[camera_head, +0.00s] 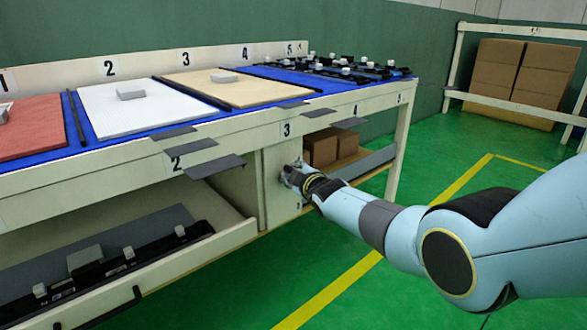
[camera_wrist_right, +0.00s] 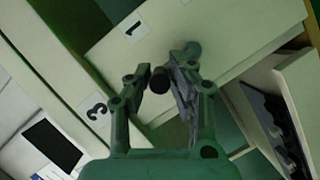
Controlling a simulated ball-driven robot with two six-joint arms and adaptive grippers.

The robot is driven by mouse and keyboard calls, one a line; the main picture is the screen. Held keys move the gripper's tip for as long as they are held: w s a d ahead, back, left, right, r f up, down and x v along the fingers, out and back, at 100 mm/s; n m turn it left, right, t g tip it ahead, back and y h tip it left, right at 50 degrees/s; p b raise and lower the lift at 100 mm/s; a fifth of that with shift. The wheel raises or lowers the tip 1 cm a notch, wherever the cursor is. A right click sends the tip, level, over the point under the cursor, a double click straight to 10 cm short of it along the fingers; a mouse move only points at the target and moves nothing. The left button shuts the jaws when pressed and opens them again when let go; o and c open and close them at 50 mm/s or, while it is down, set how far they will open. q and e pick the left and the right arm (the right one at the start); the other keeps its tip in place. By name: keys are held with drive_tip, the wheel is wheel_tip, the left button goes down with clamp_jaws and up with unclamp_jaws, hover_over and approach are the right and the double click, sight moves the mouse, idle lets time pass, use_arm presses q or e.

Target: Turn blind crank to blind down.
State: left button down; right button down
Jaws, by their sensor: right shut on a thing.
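My right gripper (camera_head: 292,174) is at the pale upright panel (camera_head: 272,190) on the front of the bench, under the label 3. In the right wrist view its fingers (camera_wrist_right: 163,72) are closed around the blind crank's dark round knob (camera_wrist_right: 159,82). The gripper hides most of the crank in the head view. The rest of the crank is hard to make out in the dark wrist view. I cannot pick out the blind itself. My left gripper is in neither view.
An open drawer (camera_head: 215,238) holding black strips with pale blocks juts out at lower left. Grey flaps (camera_head: 215,166) stick out from the bench edge. Cardboard boxes (camera_head: 338,149) sit on the lower shelf behind the gripper. The green floor (camera_head: 410,290) at right is clear.

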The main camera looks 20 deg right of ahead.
idle(0.3)
drive_tip(key=c, duration=1.2)
unclamp_jaws()
